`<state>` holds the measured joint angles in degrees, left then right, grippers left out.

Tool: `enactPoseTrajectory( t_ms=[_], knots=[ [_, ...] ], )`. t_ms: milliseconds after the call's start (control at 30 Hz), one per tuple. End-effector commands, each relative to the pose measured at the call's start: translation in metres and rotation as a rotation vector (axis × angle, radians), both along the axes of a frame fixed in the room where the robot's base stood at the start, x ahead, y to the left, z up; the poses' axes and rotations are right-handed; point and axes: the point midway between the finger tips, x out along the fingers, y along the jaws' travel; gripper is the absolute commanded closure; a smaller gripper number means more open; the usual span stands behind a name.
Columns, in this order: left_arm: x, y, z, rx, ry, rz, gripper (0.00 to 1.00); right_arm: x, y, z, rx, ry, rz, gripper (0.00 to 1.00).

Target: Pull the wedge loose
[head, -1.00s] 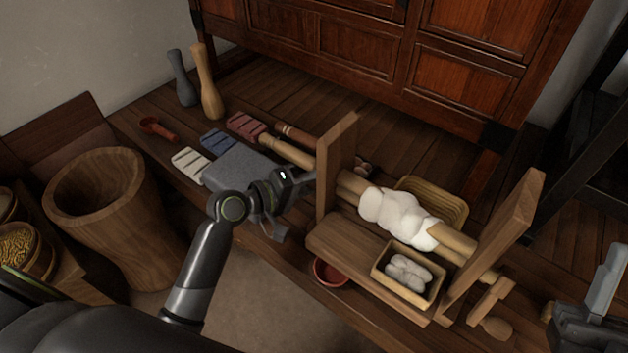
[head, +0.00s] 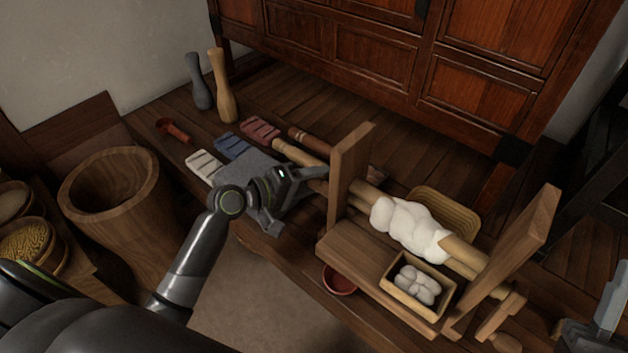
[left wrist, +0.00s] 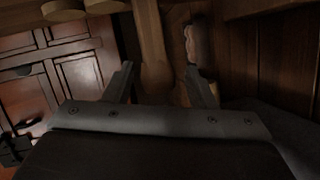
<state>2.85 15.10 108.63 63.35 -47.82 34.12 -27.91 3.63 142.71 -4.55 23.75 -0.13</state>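The wooden roller frame has a left post (head: 348,180), a right post (head: 518,255) and two pale rollers (head: 465,252) with white fibre (head: 410,228) around them. My left gripper (head: 302,200) is just left of the left post, by the roller ends. Its two fingers stand apart in the left wrist view (left wrist: 162,85). A blurred brown wooden piece (left wrist: 155,75) shows beyond and between them; I cannot tell whether it is the wedge. I cannot make out the wedge for certain in either view. My right gripper (head: 608,305) is partly in view at the right edge.
A grey stone block (head: 240,172) lies behind my left gripper, with cards of fibre and wooden rods beside it. A tray of white fibre (head: 420,285) and a red bowl (head: 338,280) sit at the front. A basket (head: 450,212) is behind the rollers.

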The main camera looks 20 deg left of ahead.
Motion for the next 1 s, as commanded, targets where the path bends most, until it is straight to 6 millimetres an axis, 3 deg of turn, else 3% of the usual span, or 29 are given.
enactPoseTrajectory(
  t_ms=[500, 1000],
  knots=[
    [-0.006, 0.004, 0.002, -0.003, 0.002, -0.002, 0.49, 0.005, -0.002, 0.000, 0.015, 0.030, -0.004, 0.64],
    [-0.059, 0.049, 0.018, 0.003, 0.004, -0.001, 0.49, 0.043, -0.020, -0.069, 0.130, 0.488, -0.034, 0.64]
  ],
)
